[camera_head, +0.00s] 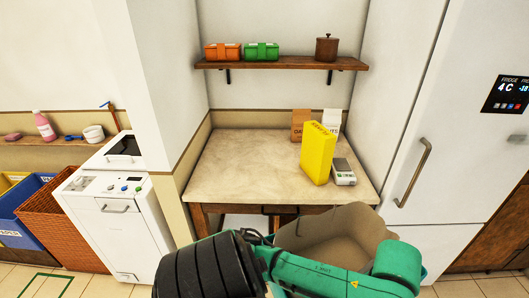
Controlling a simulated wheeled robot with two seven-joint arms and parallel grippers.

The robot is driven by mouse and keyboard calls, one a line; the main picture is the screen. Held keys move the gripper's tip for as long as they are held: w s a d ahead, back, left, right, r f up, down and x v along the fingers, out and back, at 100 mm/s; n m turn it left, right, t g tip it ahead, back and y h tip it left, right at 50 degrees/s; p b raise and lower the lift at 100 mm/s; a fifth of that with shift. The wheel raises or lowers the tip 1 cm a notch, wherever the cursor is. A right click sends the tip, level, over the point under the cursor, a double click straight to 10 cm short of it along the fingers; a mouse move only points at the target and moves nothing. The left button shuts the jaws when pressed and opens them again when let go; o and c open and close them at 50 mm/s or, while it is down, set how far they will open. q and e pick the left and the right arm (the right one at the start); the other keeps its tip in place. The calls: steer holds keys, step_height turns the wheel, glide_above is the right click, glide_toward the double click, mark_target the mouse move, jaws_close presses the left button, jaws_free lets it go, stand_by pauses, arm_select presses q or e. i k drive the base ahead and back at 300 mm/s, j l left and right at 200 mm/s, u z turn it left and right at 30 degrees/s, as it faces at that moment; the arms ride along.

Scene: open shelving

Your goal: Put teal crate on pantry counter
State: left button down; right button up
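My green arm and a black ribbed part of me cross the bottom of the view, in front of the counter. Neither gripper's fingers can be seen.
A tall yellow box (318,153), a small scale (343,172), a brown bag (299,124) and a white bag (331,120) stand on the counter's right half. A shelf (290,63) above holds an orange box (223,51), a green box (261,51) and a brown canister (326,47).

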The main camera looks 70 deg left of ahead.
mark_target(240, 170)
steer(key=u, duration=2.3)
steer(key=i+l+u, duration=0.15)
steer(key=l, duration=0.2)
steer(key=i+l+u, duration=0.1)
steer(key=l, duration=0.2)
steer(key=i+l+u, duration=0.15)
steer(key=l, duration=0.25)
steer(key=i+l+u, duration=0.15)
steer(key=l, duration=0.2)
steer(key=i+l+u, duration=0.1)
steer(key=l, duration=0.3)
